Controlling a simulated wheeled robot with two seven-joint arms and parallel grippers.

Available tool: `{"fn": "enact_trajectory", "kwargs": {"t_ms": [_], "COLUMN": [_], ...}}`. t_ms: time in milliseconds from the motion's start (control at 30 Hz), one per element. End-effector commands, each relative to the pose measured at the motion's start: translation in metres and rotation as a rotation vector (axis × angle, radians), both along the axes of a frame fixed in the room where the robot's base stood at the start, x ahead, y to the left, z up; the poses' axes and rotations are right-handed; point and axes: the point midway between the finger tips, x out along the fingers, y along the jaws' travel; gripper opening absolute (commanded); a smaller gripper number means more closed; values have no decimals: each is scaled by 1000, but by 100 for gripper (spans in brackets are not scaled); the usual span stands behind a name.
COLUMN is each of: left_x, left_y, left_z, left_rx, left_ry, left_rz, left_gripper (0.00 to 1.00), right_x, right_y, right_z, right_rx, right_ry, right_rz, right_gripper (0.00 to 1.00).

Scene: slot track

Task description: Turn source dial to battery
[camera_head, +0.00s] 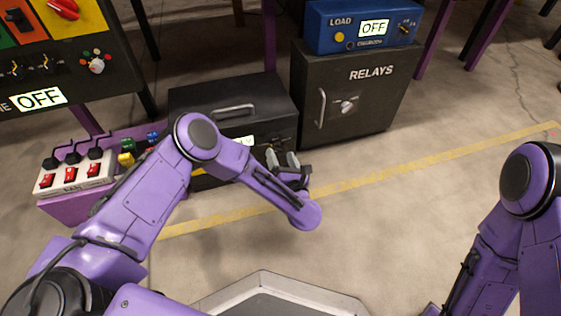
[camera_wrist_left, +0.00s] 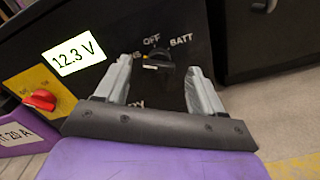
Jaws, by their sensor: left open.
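The source dial (camera_wrist_left: 165,70) is a black knob on the black box's front panel in the left wrist view. Printed labels stand around it: OFF above, BATT upper right, others partly hidden by my gripper. A pale mark shows on the knob's left part; its exact setting is hard to tell. My left gripper (camera_wrist_left: 158,64) is open, one finger on each side of the knob, with no clear contact. In the head view my left gripper (camera_head: 283,160) is at the front of the black box (camera_head: 190,100) and hides the dial. My right arm shows at the right, its gripper out of frame.
A 12.3 V display (camera_wrist_left: 74,57) and a red switch (camera_wrist_left: 40,100) are left of the dial. The RELAYS cabinet (camera_head: 372,95) with the blue LOAD unit (camera_head: 330,28) stands right of the box. A switch strip (camera_head: 75,172) is at left. The floor in front is clear.

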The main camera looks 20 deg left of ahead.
Motion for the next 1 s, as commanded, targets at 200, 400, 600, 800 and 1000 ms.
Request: {"fn": "enact_trajectory", "kwargs": {"t_ms": [200, 400, 600, 800, 1000], "left_x": [12, 12, 11, 11, 11], "left_y": [8, 8, 7, 7, 7], "left_z": [0, 1, 1, 1, 3], "left_rx": [1, 1, 2, 12, 69], "left_ry": [0, 0, 1, 8, 47], "left_rz": [-1, -1, -1, -1, -2], "left_gripper": [68, 62, 12, 12, 12], "right_x": [7, 7, 7, 6, 0], "right_y": [5, 5, 4, 4, -1], "right_z": [0, 1, 0, 1, 4], "right_rx": [20, 19, 19, 17, -1], "right_ry": [-58, -57, -56, -49, -3], "right_rz": [-54, -55, -54, -47, -4], "right_gripper": [43, 43, 43, 43, 43]}}
